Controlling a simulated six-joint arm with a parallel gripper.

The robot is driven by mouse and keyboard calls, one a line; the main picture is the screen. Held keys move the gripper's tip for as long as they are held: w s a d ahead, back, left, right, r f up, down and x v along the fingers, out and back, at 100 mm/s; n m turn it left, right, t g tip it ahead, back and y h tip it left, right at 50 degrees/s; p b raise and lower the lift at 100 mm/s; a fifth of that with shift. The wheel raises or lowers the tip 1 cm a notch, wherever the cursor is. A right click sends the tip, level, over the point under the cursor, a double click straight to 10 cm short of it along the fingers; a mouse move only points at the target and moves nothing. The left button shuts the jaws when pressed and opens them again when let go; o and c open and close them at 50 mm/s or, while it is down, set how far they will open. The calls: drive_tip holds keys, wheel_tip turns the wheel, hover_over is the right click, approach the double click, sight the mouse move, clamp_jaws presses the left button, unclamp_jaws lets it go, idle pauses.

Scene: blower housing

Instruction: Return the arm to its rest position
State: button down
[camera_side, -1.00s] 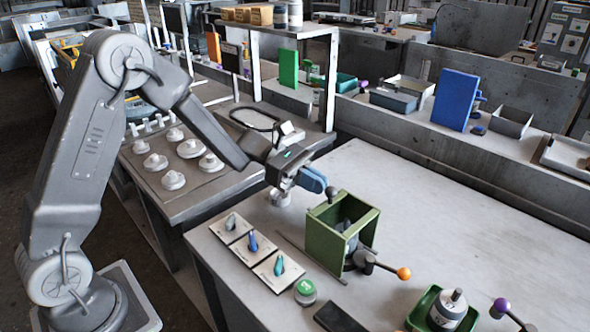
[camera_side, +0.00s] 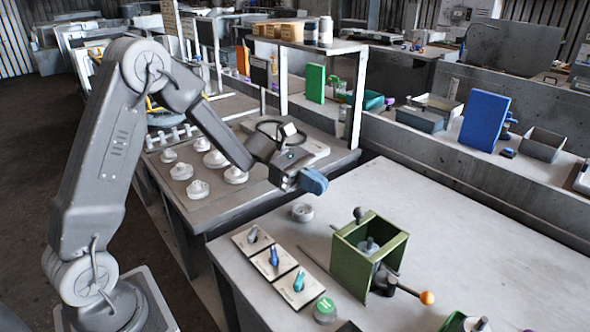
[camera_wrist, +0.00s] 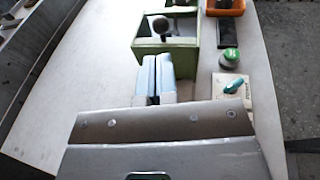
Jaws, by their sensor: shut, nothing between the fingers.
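My gripper (camera_side: 313,181) hangs above the left edge of the light worktable, its blue fingers together and empty. In the wrist view my gripper (camera_wrist: 156,76) shows as two blue fingers side by side, with nothing between them. A small grey round part (camera_side: 302,212) stands on the table below the gripper, apart from it. The green box-shaped fixture (camera_side: 356,261) is to the right of and below the gripper, not touched. It also shows in the wrist view (camera_wrist: 185,52), beyond the fingers.
Three plates with small knobs (camera_side: 275,262) lie along the table's near-left edge, beside a green-topped round part (camera_side: 325,308). A lever with an orange ball (camera_side: 427,298) sticks out from the fixture. White parts (camera_side: 198,189) stand on the left bench. The worktable's far middle is clear.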

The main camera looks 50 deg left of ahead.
drive_tip(key=v, duration=0.7)
drive_tip(key=s+d+r+m+g+y, duration=0.35)
drive_tip(key=s+d+m+y, duration=0.35)
drive_tip(key=s+m, duration=0.35)
drive_tip(key=s+a+r+m+t+y, duration=0.2)
drive_tip(key=s+m+t+y, duration=0.4)
drive_tip(key=s+m+y, duration=0.2)
drive_tip(key=s+m, duration=0.2)
drive_tip(key=s, duration=0.1)
drive_tip(key=shift+s, duration=0.15)
drive_tip(key=shift+d, duration=0.1)
